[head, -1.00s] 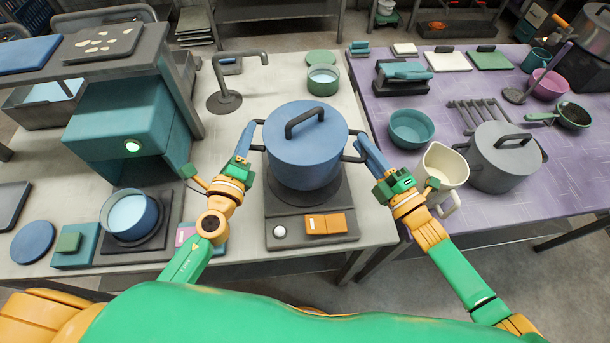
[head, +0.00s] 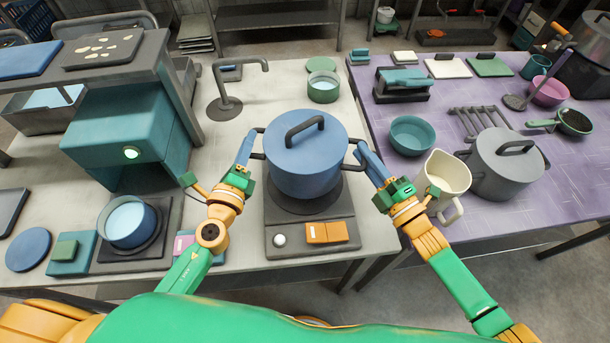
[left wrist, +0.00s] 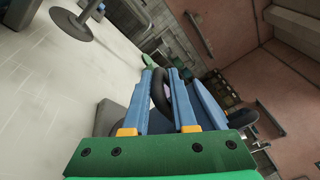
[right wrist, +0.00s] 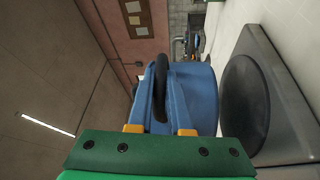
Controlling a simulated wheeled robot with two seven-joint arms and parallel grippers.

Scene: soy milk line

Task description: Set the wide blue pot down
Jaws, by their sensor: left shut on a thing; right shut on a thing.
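The wide blue pot (head: 302,175) hangs level between my grippers, its lid on with a dark handle on top. It is over the grey hotplate (head: 283,229). In the right wrist view the pot (right wrist: 198,92) appears a little above the round dark plate (right wrist: 246,100); the exact gap is hard to tell. My left gripper (head: 251,141) is shut on the left side handle, a dark loop (left wrist: 165,95) between its fingers in the left wrist view. My right gripper (head: 361,153) is shut on the right side handle (right wrist: 160,88).
A grey lidded pot (head: 507,170), a cream jug (head: 446,172) and a teal bowl (head: 411,135) stand right on the purple table. A tap (head: 226,90) and a green cup (head: 323,87) are behind the pot. A small blue pot (head: 128,222) stands left.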

